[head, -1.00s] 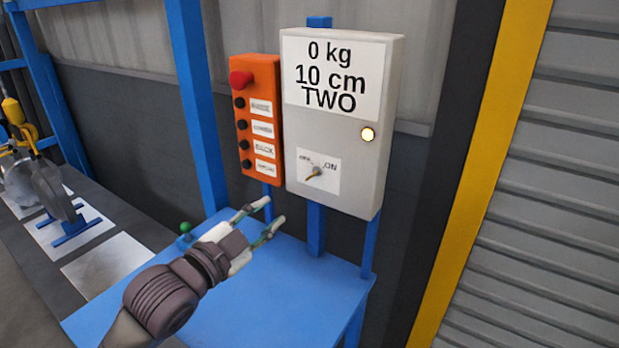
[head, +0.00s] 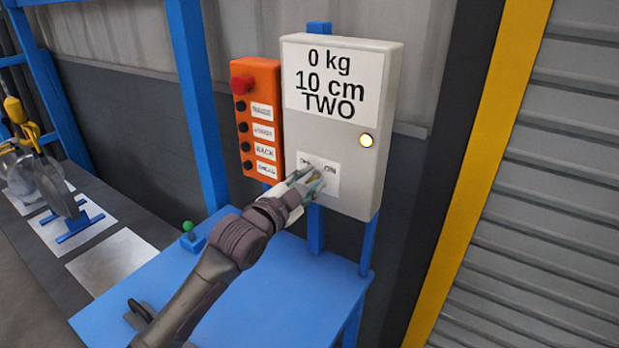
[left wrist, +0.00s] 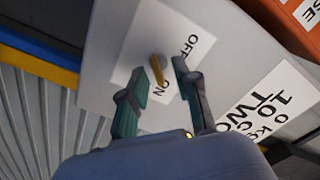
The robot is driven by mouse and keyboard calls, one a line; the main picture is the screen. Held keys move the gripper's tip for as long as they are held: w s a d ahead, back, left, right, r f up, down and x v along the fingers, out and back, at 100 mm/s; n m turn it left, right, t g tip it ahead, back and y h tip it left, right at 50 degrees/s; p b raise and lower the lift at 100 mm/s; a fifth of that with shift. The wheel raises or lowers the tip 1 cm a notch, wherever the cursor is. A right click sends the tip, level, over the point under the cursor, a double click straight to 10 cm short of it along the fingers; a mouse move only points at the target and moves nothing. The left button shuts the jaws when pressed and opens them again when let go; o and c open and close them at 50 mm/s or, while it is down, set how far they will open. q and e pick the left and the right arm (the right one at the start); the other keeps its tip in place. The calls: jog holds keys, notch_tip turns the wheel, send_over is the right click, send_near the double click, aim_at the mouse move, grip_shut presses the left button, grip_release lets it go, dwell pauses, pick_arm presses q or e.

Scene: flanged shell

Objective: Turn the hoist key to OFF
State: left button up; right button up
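The grey hoist control box (head: 350,185) hangs on a blue post. A white plate (head: 333,184) on it carries the OFF and ON labels. The brass hoist key (left wrist: 157,70) shows in the left wrist view on that plate, near the ON label (left wrist: 161,92); the OFF label (left wrist: 188,44) is off to its upper right. My left gripper (head: 312,178) is at the plate and partly hides it in the head view. Its fingers (left wrist: 153,80) are apart, one on each side of the key. Contact with the key cannot be told. My right gripper is not in view.
The box's display (head: 335,85) reads 0 kg, 10 cm, TWO, and a lamp (head: 366,140) glows. An orange button panel (head: 260,120) with a red knob is close on the left. A blue table (head: 290,285) with a green-topped knob (head: 187,227) lies below.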

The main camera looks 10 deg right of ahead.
pick_arm(q)
jog(key=shift+d, duration=0.1)
jog(key=shift+c, duration=0.3)
grip_shut()
